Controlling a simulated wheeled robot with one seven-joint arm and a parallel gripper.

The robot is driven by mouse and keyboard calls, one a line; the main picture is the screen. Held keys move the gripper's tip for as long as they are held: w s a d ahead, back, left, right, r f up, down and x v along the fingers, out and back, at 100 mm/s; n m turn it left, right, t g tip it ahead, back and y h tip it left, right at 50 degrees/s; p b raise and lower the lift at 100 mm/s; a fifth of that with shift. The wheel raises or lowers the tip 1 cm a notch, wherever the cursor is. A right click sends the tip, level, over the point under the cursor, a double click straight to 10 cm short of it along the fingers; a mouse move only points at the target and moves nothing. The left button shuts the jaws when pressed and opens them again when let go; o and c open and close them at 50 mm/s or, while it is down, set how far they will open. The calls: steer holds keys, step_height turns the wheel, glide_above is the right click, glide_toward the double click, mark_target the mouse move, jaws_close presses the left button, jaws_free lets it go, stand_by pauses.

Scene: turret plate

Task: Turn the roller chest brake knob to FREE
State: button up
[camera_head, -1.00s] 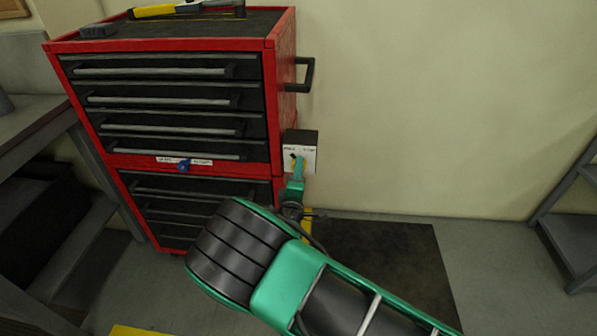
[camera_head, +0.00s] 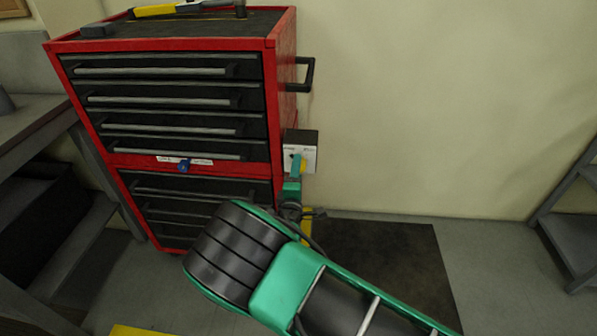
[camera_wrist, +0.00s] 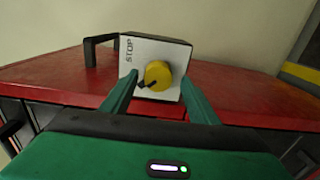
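A yellow round knob (camera_wrist: 158,74) with a dark pointer sits on the white face of a small box (camera_head: 307,140) at the chest's right side. In the wrist view the pointer aims lower left and the word STOP runs along the left of the face. My gripper (camera_wrist: 159,80) is open, one finger on each side of the knob, with visible gaps. In the head view my gripper (camera_head: 296,166) largely hides the knob. A blue knob (camera_head: 183,167) sits below a white label on the red roller chest (camera_head: 140,163); its lettering is too small to read.
A black handle (camera_head: 308,74) juts from the chest's right side above the box. Tools lie on the chest top. A grey bench (camera_head: 30,125) stands left and a grey shelf (camera_head: 572,225) right. A dark mat (camera_head: 400,260) covers the floor on the right.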

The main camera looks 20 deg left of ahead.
steer(key=v, duration=1)
steer(key=shift+s, duration=0.3)
